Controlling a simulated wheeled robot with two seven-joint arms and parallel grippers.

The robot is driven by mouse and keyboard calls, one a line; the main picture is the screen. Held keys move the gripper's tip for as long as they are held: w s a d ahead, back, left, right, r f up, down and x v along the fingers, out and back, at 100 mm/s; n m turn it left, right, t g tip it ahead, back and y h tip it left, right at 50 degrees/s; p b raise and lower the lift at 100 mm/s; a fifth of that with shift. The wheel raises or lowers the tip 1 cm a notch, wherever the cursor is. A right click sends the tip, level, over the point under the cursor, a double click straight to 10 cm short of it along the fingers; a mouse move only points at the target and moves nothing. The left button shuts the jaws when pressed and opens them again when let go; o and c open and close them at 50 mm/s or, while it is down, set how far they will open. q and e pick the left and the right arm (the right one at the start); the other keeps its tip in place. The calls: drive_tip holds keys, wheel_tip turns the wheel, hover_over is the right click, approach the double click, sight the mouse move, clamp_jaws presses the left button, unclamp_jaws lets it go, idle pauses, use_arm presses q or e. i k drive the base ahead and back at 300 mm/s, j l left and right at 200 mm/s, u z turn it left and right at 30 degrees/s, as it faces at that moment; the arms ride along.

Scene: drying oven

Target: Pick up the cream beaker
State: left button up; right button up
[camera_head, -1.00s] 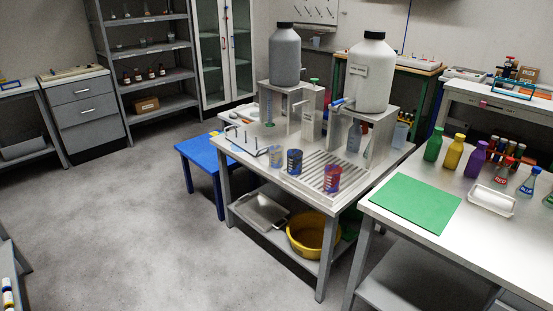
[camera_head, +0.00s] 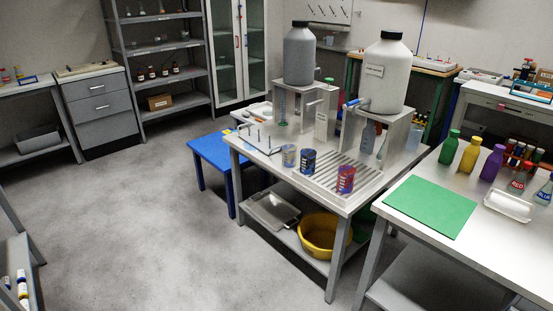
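Three small beakers stand on the grey-white bench in the middle. A red and blue beaker (camera_head: 345,179) stands farther right, at the slatted drain area. The beakers are small in the picture, so their exact colours are hard to tell. Neither of my grippers is in view.
The bench (camera_head: 322,199) also holds a grey jug (camera_head: 300,55) and a white jug (camera_head: 384,75) on stands. A blue low table (camera_head: 214,152) is at its left. A table with a green mat (camera_head: 430,205) is at the right. The floor in front is clear.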

sight(289, 156)
drive_tip(key=i+z, duration=0.25)
drive_tip(key=i, duration=0.55)
drive_tip(key=i+j+z, duration=0.25)
drive_tip(key=i, duration=0.5)
drive_tip(key=i+l, duration=0.05)
drive_tip(key=l, duration=0.05)
